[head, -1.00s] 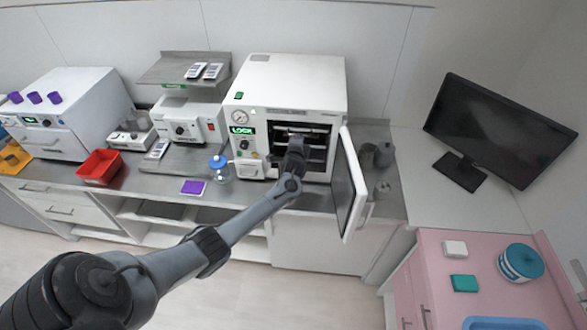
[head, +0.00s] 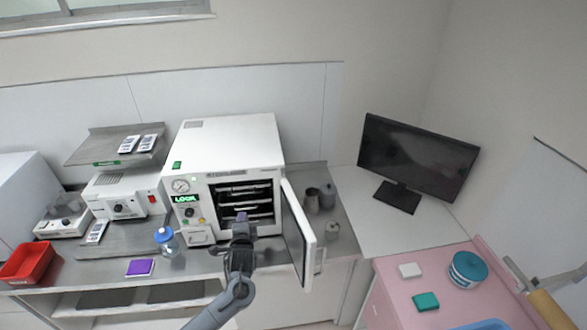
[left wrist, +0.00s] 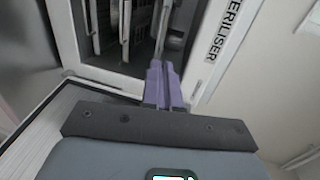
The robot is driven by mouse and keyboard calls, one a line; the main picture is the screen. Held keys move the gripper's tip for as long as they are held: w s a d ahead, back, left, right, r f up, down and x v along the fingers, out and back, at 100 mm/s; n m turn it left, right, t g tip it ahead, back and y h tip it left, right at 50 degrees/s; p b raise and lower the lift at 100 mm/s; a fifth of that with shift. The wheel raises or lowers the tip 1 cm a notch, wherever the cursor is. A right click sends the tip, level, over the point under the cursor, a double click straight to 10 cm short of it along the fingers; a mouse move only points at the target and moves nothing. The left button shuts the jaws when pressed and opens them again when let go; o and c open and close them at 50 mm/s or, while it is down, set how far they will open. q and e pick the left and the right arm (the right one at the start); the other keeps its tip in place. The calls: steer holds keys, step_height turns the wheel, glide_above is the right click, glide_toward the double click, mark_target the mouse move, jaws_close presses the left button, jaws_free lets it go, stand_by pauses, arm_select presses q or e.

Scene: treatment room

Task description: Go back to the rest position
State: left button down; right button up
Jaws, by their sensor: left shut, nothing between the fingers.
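My left gripper (head: 241,218) is in front of the open chamber of the white steriliser (head: 232,137), outside it and just below the opening. Its purple fingers (left wrist: 162,84) are shut with nothing between them in the left wrist view. The steriliser's door (head: 300,232) is swung open to the right of the gripper. Racks with trays (head: 246,203) show inside the chamber. My right gripper is in neither current view.
A blue-capped jar (head: 168,243) and a purple pad (head: 140,267) lie on the counter left of the gripper. Metal canisters (head: 312,201) stand right of the steriliser. A monitor (head: 417,157) and a pink cabinet (head: 395,293) are farther right.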

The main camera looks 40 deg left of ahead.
arm_select(q)
steer(key=s+d+f+m+g+h+p, duration=0.1)
steer(key=s+d+f+h+p, duration=0.2)
steer(key=s+d, duration=0.4)
steer(key=s+d+f+m+h+p, duration=0.1)
steer(key=s+d+f+h, duration=0.2)
steer(key=s+d+f, duration=0.35)
steer(key=s+d+r+n+g+h+p, duration=0.1)
steer(key=s+d+r+n+g+h, duration=0.2)
steer(key=s+d, duration=0.4)
steer(key=s+d+r+n+g+h, duration=0.2)
steer(key=s+d+r+n, duration=0.3)
steer(key=d, duration=0.6)
step_height(320, 180, up, 3)
steer(key=shift+s+d+f+g+h+p, duration=0.1)
steer(key=shift+s+d+g+h+p, duration=0.25)
steer(key=shift+s, duration=0.85)
